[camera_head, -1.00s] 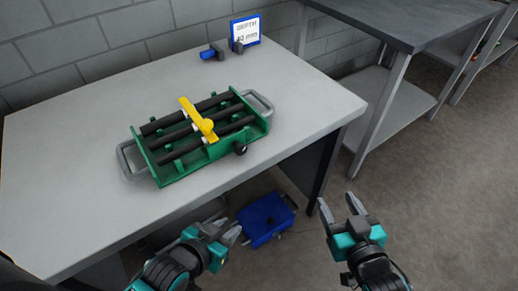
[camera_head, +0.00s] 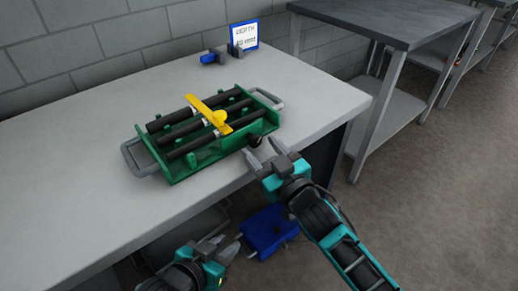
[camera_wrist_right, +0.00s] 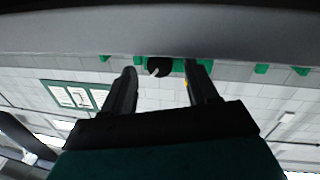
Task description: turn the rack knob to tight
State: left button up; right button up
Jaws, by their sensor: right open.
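The black rack knob (camera_head: 255,141) sits on the front right side of the green rack (camera_head: 218,152) on the bench. It also shows in the right wrist view (camera_wrist_right: 160,66), with a small light mark on it. The rack holds three black bars, with a yellow piece (camera_head: 207,110) across them. My right gripper (camera_head: 263,149) is open, just in front of the knob. In the right wrist view, the knob appears between the fingertips, with no clear contact. My left gripper (camera_head: 225,246) is low at the bench's front, its fingers apart and empty.
The grey bench (camera_head: 80,150) is mostly clear around the rack. A blue object (camera_head: 268,231) lies below the bench edge, near my left gripper. Another metal table (camera_head: 390,22) stands right.

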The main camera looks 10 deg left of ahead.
jog(key=shift+x, duration=1.1)
jog(key=c, duration=1.1)
